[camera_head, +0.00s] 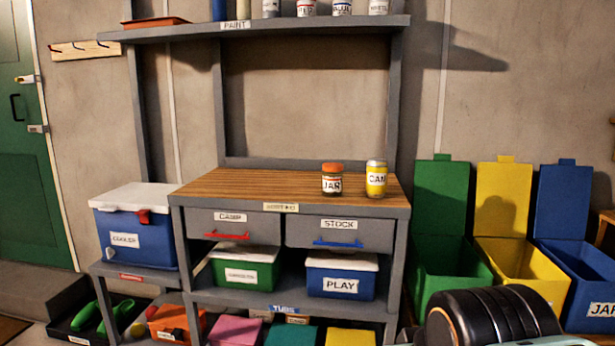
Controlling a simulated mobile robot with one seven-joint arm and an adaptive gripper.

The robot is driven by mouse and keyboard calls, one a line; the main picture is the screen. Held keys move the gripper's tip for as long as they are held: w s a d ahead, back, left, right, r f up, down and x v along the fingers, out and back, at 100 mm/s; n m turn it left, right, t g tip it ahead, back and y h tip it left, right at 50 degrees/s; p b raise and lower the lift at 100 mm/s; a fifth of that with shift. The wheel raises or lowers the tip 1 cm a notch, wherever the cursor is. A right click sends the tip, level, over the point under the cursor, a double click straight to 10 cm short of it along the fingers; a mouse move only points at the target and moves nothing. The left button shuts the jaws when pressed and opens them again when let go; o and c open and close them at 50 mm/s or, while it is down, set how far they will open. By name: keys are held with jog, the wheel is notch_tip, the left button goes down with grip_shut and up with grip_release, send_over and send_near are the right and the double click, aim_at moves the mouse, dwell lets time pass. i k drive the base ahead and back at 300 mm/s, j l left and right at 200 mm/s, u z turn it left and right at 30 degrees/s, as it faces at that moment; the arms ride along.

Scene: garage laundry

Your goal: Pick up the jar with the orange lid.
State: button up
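The jar with the orange lid (332,181) stands upright on the wooden top of the grey workbench (250,186), right of the middle and near the front edge. Its lid is orange, its body is dark greenish, and its white label reads JAR. A yellow can (376,181) with a label starting CAN stands just to its right, with a narrow gap between them. My gripper is not in view. A dark rounded part at the bottom right seems to be my own arm.
The rest of the bench top is clear. A grey shelf (270,28) with paint cans hangs above it. Drawers marked CAMP (232,224) and STOCK (338,231) are shut below. A blue cooler (135,235) stands left; open green, yellow and blue bins (590,265) stand right.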

aim_at(332, 174)
jog(key=i+j+z, duration=0.3)
jog(key=i+j, duration=0.65)
jog(key=j, duration=0.1)
